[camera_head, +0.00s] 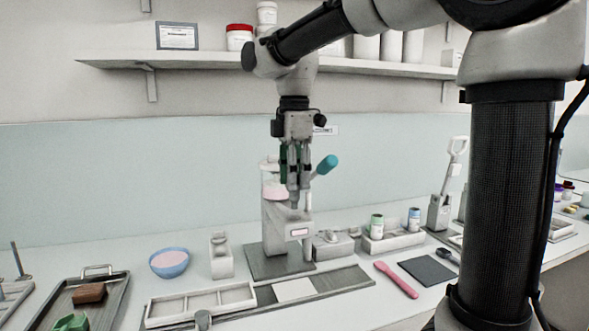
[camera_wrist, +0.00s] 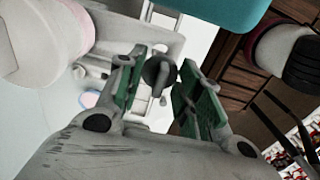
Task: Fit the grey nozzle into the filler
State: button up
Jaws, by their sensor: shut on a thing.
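My gripper (camera_head: 296,186) points down at the filler (camera_head: 287,228), a pale machine on a dark base with a pink-filled hopper (camera_head: 275,189) and a teal-ended lever (camera_head: 327,165). In the wrist view my gripper (camera_wrist: 160,88) has its green pads on either side of the dark grey nozzle (camera_wrist: 158,72) and is shut on it. The nozzle is held above the filler's lower part, close to the hopper and lever. My fingers mostly hide it in the head view, and I cannot tell whether it touches the filler's outlet.
A blue bowl (camera_head: 170,263) and a small pale stand (camera_head: 221,258) are left of the filler. An empty divided tray (camera_head: 200,304) lies in front. A rack (camera_head: 392,243) with small jars and a pink spatula (camera_head: 397,280) are to the right. A shelf (camera_head: 350,67) runs behind.

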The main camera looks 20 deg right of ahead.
aim_at(294, 200)
jog(key=shift+f, duration=3.5)
jog(key=o, duration=1)
jog(key=shift+c, duration=0.2)
jog(key=shift+r, duration=3)
